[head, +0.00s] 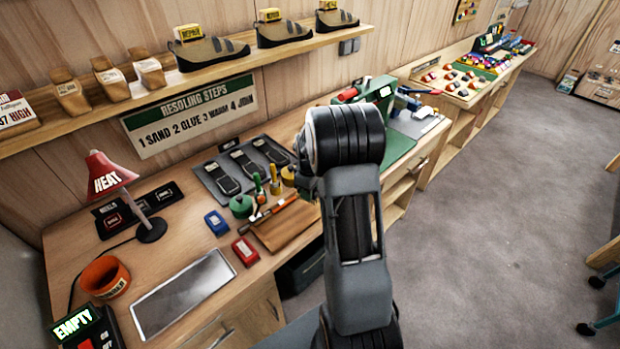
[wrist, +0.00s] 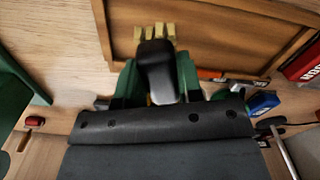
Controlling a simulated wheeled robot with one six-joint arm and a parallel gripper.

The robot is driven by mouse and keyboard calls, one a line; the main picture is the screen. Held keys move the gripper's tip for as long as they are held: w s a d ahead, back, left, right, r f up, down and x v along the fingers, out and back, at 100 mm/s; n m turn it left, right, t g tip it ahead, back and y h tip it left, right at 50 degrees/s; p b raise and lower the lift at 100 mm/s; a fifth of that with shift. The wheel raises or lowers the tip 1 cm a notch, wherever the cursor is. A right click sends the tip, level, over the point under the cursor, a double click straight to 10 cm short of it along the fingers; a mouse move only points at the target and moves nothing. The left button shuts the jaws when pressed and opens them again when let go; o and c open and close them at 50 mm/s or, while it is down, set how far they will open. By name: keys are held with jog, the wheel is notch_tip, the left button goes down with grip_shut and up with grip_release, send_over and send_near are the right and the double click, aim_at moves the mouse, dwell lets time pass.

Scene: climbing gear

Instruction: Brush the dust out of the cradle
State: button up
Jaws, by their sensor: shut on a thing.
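In the wrist view my gripper (wrist: 157,85) is shut on a dark, rounded handle with pale yellow tufts at its far end, which looks like a brush (wrist: 154,58). Green parts flank the handle on both sides. It is held over or near the brown wooden tray (wrist: 215,45); whether the tufts touch anything I cannot tell. In the head view my own arm hides the gripper and the brush. I cannot make out the cradle or any dust with certainty in either view.
The bench holds the wooden tray (head: 285,228), a red block (head: 245,251), a blue block (head: 216,222), a red lamp (head: 110,178) and an orange pot (head: 105,277). A green machine (head: 380,93) stands beyond my arm. A shelf (head: 150,92) overhangs the back.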

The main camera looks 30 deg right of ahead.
jog(key=shift+r+p, duration=1.05)
jog(key=shift+r, duration=1)
jog(key=shift+a+f, duration=0.1)
